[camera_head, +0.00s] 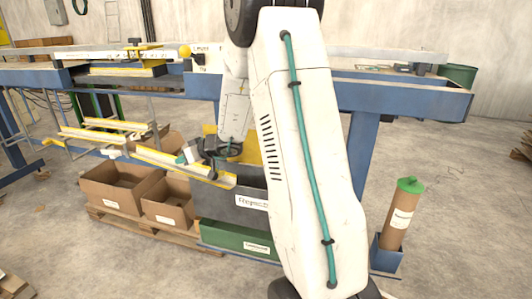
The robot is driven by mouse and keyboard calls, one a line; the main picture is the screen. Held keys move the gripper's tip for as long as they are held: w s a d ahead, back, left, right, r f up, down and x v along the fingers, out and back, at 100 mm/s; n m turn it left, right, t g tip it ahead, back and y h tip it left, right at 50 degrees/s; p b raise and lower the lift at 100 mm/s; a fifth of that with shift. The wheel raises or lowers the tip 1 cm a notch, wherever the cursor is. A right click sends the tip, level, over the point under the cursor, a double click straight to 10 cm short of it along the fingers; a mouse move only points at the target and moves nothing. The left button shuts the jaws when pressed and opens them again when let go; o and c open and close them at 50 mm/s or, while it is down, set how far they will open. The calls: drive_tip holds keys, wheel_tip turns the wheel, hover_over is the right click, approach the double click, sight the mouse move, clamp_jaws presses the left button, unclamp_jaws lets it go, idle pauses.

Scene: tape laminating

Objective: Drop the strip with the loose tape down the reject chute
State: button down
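My gripper (190,153) is dark and small in the picture, low in front of the blue bench, just above a sloping yellow-edged channel (216,179). The channel runs down to the right, and its lower end is over a grey bin (212,204) whose label seems to begin with "Rejec". I take this channel to be the reject chute. I cannot make out a strip or loose tape at the gripper. The fingers are too small and dark to tell open from shut, or whether they touch the channel. My white arm hides the right side of the bin.
Cardboard boxes (113,199) stand on a pallet left of the grey bin. A green bin (225,239) is below it. More yellow-edged channels (88,136) are at the left. The blue bench (400,98) spans the back. A brown tube with a green cap (397,222) stands right.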

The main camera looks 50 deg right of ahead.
drive_tip(key=s+d+f+n, duration=0.1)
drive_tip(key=s+d, duration=0.4)
drive_tip(key=d, duration=0.3)
drive_tip(key=s+d+n, duration=0.1)
drive_tip(key=s+d, duration=0.4)
drive_tip(key=d, duration=0.3)
drive_tip(key=s+d+f+n, duration=0.1)
drive_tip(key=s+d+n, duration=0.1)
drive_tip(key=s+d, duration=0.45)
wheel_tip(320, 180, down, 6)
drive_tip(key=w+d, duration=0.1)
drive_tip(key=shift+w+f+y, duration=0.2)
drive_tip(key=shift+f+y, duration=0.05)
drive_tip(key=shift+y, duration=0.05)
drive_tip(key=shift+d, duration=0.1)
drive_tip(key=c, duration=1.6)
unclamp_jaws()
drive_tip(key=v, duration=0.7)
drive_tip(key=shift+s+d+r, duration=0.1)
drive_tip(key=shift+s+r, duration=0.15)
drive_tip(key=shift+r, duration=0.05)
